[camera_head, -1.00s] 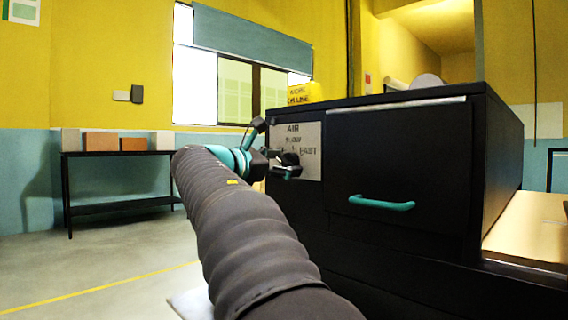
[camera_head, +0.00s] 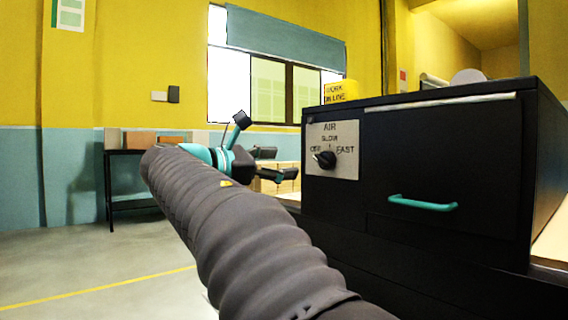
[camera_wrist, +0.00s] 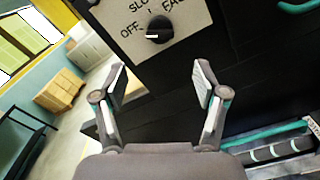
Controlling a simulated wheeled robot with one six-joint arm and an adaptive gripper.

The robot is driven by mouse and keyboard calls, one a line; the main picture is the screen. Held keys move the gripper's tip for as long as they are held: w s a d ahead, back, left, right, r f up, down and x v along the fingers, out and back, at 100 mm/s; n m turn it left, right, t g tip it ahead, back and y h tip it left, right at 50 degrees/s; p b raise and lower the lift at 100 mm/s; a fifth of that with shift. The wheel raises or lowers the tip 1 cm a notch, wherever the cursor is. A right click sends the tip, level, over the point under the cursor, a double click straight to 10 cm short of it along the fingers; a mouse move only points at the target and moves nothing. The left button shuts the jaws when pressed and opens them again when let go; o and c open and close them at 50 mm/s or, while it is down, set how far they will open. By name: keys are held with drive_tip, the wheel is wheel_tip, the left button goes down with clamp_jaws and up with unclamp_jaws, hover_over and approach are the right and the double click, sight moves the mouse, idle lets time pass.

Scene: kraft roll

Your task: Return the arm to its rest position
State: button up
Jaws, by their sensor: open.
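My gripper (camera_head: 280,164) is at the end of my grey-sleeved arm, left of the black cabinet in the head view. In the wrist view my gripper (camera_wrist: 160,85) has its two fingers spread wide with nothing between them. A black knob (camera_head: 325,160) sits on a pale plate (camera_head: 346,135) marked AIR, OFF, SLOW and FAST. The knob also shows in the wrist view (camera_wrist: 159,29), beyond the fingertips and apart from them. Its white mark points toward OFF there.
The black cabinet (camera_head: 440,150) with a teal drawer handle (camera_head: 423,203) stands close on the right. A yellow sign (camera_head: 340,92) is on its top. A dark table (camera_head: 125,190) with boxes stands at the back left. The floor (camera_head: 90,270) at left is clear.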

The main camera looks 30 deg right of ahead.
idle(0.4)
drive_tip(key=w+a+f+m+t+y, duration=0.2)
drive_tip(key=w+f+y, duration=0.25)
drive_tip(key=f, duration=0.65)
drive_tip(key=s+a+f+m+t+y, duration=0.1)
drive_tip(key=s+a+f+m+y, duration=0.15)
drive_tip(key=f, duration=0.45)
drive_tip(key=s+a+f+m+y, duration=0.1)
drive_tip(key=a+f+y, duration=0.15)
drive_tip(key=f, duration=0.45)
drive_tip(key=s+a+f+m+y, duration=0.2)
drive_tip(key=s+a+f, duration=0.2)
drive_tip(key=s, duration=0.3)
drive_tip(key=s+a+f+m+y, duration=0.3)
drive_tip(key=s+a+f, duration=0.1)
drive_tip(key=s+f, duration=0.3)
drive_tip(key=s+a+f+m+t+y, duration=0.1)
drive_tip(key=s+a+f+m+y, duration=0.1)
drive_tip(key=s, duration=0.5)
drive_tip(key=shift+s+a+f+y, duration=0.3)
drive_tip(key=shift+a+f+y, duration=0.45)
drive_tip(key=shift+a+f, duration=0.7)
drive_tip(key=shift+d+f+m, duration=0.25)
drive_tip(key=shift+d, duration=0.05)
